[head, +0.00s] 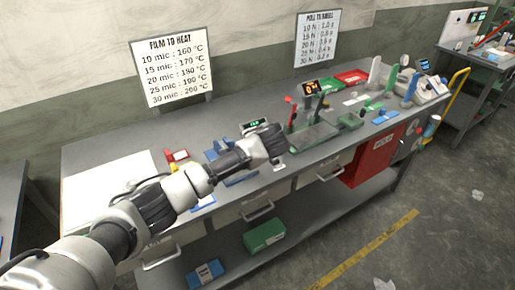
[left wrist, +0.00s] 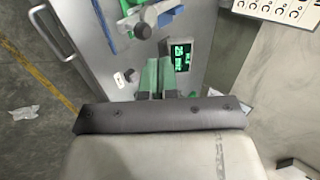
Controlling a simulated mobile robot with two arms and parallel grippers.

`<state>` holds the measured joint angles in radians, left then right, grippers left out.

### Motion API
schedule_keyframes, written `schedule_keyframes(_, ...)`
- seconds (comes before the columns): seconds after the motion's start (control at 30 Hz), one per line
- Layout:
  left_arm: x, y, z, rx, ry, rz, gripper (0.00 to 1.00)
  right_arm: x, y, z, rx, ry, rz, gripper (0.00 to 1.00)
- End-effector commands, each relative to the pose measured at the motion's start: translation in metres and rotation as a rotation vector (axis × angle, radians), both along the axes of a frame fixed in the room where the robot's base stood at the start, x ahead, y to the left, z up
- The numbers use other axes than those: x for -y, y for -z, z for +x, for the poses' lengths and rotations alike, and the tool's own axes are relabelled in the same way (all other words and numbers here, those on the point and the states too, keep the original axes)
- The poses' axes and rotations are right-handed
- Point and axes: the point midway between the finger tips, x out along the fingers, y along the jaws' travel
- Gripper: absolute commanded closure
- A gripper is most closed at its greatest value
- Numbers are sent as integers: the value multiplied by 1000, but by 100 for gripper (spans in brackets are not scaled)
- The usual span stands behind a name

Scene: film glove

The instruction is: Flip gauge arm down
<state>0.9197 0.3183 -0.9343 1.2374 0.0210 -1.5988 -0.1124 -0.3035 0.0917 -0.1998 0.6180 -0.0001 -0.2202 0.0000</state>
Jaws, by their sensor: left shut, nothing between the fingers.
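The gauge has a small dark display with green digits (head: 253,126), just behind my left gripper in the head view. In the left wrist view the lit display (left wrist: 180,54) seems to read 25 mic. A grey arm-like part with a round knob (left wrist: 143,30) and blue pieces show near it; I cannot tell the gauge arm's exact angle. My left gripper (head: 279,159) reaches over the bench at the gauge. Its green fingers (left wrist: 157,75) are together and empty, close to the display; contact cannot be told. My forearm hides part of the blue base (head: 236,170). My right gripper is not in view.
A green press-like device (head: 312,132) with a red lever stands right of the gripper. A white sheet (head: 105,190) lies at the bench's left. A red bin (head: 375,155) hangs at the front right. Two signs stand behind.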

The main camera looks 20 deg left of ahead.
Motion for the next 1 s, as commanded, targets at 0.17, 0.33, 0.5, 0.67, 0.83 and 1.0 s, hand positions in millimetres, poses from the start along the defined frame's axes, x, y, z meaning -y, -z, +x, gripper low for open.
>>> schedule_keyframes(0.17, 21, -15, -19, 4, 1, -1, 100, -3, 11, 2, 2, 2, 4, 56)
schedule_keyframes(0.33, 32, -26, -29, 2, 0, 1, 100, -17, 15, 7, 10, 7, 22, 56)
schedule_keyframes(0.5, 35, -30, -32, 3, -2, 2, 100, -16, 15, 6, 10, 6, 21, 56)
schedule_keyframes(0.67, 34, -30, -32, 3, -4, 2, 100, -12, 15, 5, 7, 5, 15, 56)
schedule_keyframes(0.83, 34, -30, -32, 3, -4, 2, 100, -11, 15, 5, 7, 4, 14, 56)
schedule_keyframes(1.0, 33, -7, -32, -17, 1, -24, 100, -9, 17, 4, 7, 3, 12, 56)
